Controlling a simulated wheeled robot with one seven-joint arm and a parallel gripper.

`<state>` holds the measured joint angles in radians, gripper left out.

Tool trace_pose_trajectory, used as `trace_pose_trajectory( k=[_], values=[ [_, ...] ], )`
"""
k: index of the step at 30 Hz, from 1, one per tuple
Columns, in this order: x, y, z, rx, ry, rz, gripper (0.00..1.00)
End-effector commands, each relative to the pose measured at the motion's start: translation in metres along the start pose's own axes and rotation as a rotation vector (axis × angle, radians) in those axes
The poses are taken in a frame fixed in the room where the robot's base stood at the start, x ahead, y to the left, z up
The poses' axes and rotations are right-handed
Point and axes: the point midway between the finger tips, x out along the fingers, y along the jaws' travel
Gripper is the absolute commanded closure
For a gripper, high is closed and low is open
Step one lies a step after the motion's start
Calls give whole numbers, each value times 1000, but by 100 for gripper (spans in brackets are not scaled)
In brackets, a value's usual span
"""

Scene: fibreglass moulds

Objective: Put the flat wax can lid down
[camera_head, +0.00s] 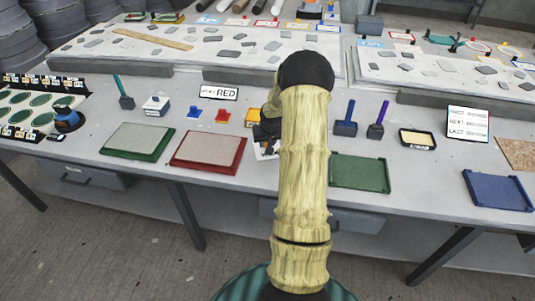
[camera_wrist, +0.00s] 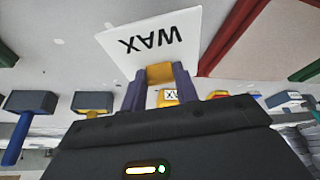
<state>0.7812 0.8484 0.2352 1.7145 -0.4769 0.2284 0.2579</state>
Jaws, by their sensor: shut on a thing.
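My gripper (camera_wrist: 160,78) is shut on a small yellow piece, the wax can lid (camera_wrist: 160,73), between its two purple fingers in the wrist view. The lid is over the near edge of a white card marked WAX (camera_wrist: 165,38); I cannot tell whether it touches the card. In the head view, my gripper (camera_head: 267,143) is dark and partly behind my arm, above the white card (camera_head: 260,155). A yellow can (camera_head: 252,118) stands just behind it. It also shows in the wrist view with a WAX label (camera_wrist: 169,97), beyond the fingers.
A red-rimmed tray (camera_head: 208,150) lies left of the card and a green tray (camera_head: 360,172) right of it. Two upright-handled tools (camera_head: 346,122) (camera_head: 377,118) stand to the right. A RED sign (camera_head: 219,92) and small blue and red pieces (camera_head: 222,115) stand behind left.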

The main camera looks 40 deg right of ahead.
Motion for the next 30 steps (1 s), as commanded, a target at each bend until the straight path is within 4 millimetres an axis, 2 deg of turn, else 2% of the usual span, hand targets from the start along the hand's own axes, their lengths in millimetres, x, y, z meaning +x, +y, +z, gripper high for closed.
trace_pose_trajectory(
  k=[4,14,23,30],
  values=[
    [16,0,7,-1,0,0,92],
    [19,0,8,0,1,0,92],
    [51,0,21,-1,0,0,92],
    [52,0,21,0,1,0,92]
  ],
)
